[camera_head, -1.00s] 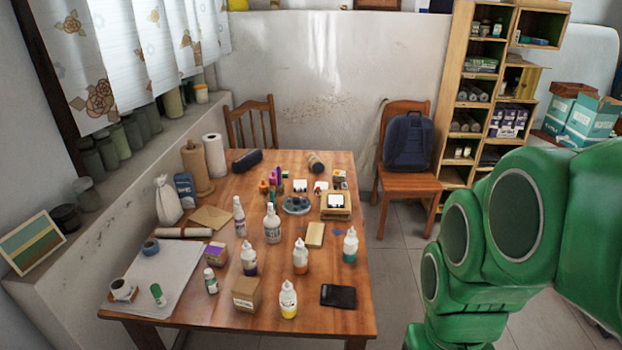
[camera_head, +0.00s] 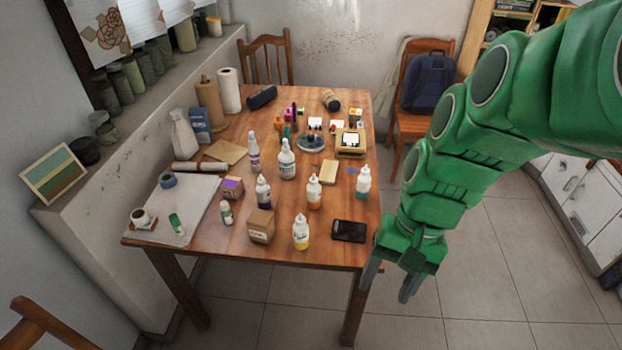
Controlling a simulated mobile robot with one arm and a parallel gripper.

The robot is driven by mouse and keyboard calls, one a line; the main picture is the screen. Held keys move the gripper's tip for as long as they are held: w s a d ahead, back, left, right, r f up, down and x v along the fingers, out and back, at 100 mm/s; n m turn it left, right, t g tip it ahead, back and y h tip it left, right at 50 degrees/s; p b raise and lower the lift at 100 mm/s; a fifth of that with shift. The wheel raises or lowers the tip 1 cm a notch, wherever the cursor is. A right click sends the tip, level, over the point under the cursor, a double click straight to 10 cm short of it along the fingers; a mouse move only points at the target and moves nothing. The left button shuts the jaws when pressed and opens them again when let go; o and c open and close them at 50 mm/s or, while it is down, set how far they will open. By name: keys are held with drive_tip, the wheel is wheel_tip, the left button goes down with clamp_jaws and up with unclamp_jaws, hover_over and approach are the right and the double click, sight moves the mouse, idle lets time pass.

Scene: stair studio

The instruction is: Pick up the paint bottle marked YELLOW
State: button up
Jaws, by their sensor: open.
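A small squeeze bottle with yellow paint at its base (camera_head: 301,233) stands upright near the front edge of the wooden table (camera_head: 335,260). Its label is too small to read. Similar bottles stand behind it: one with purple paint (camera_head: 263,193), one with orange (camera_head: 313,191) and one with teal (camera_head: 363,184). My gripper (camera_head: 388,284) is open and empty, pointing down beside the table's front right corner. It is to the right of the yellow bottle and apart from it.
A brown box (camera_head: 261,226) stands just left of the yellow bottle, and a dark flat wallet-like item (camera_head: 349,231) lies to its right. Larger white bottles (camera_head: 287,160) stand further back. A chair back (camera_head: 50,330) shows at bottom left. The floor right of the table is clear.

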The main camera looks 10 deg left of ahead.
drive_tip(key=w+a+f+m+g+y, duration=0.1)
drive_tip(key=w+a+f+m+y, duration=0.2)
drive_tip(key=w+a, duration=0.35)
drive_tip(key=m+t+y, duration=0.1)
drive_tip(key=m+y, duration=0.7)
drive_tip(key=m, duration=0.3)
approach(297, 222)
drive_tip(key=a+f, duration=0.2)
drive_tip(key=a, duration=0.1)
drive_tip(key=shift+x, duration=3.8)
drive_tip(key=shift+w, duration=0.15)
clamp_jaws()
